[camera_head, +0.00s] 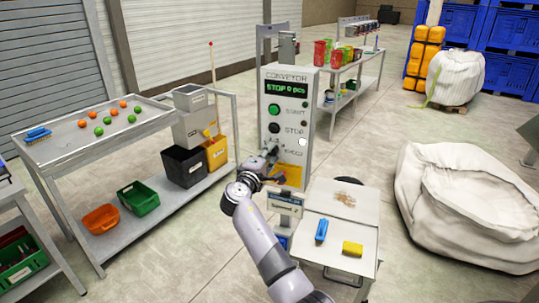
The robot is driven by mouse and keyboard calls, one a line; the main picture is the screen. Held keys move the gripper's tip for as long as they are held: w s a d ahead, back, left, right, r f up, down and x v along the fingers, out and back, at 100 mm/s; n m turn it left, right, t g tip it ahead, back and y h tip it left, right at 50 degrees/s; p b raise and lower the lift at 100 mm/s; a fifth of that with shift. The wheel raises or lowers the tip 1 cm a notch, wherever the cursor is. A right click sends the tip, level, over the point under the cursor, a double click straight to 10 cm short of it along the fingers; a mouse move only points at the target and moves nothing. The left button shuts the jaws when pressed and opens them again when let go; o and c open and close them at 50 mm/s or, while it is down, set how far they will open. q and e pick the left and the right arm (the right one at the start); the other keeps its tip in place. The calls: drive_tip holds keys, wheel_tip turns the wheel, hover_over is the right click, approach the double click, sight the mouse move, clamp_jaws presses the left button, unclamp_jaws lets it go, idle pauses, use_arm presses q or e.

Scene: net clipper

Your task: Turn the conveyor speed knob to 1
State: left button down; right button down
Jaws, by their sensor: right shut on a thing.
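The conveyor control box (299,83) stands upright in the middle of the head view. Its display reads STOP 0 pcs. Below the display are a green START button (274,110) and a dark STOP button (274,128). The speed knob sits under these, beside the SPEED label (293,152), and is mostly hidden by my right gripper. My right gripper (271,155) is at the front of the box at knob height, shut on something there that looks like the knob. I cannot read the knob's setting. My left gripper is not in view.
A sorting table (75,155) with small orange and green balls stands left. A small table (330,262) with a blue and a yellow item stands right, close to my arm. A large white sack (465,215) lies farther right. A shelf table with red containers stands behind.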

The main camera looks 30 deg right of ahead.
drive_tip(key=shift+a, duration=0.1)
drive_tip(key=c, duration=1.4)
unclamp_jaws()
drive_tip(key=shift+w, duration=0.1)
drive_tip(key=shift+o, duration=0.6)
drive_tip(key=v, duration=1.2)
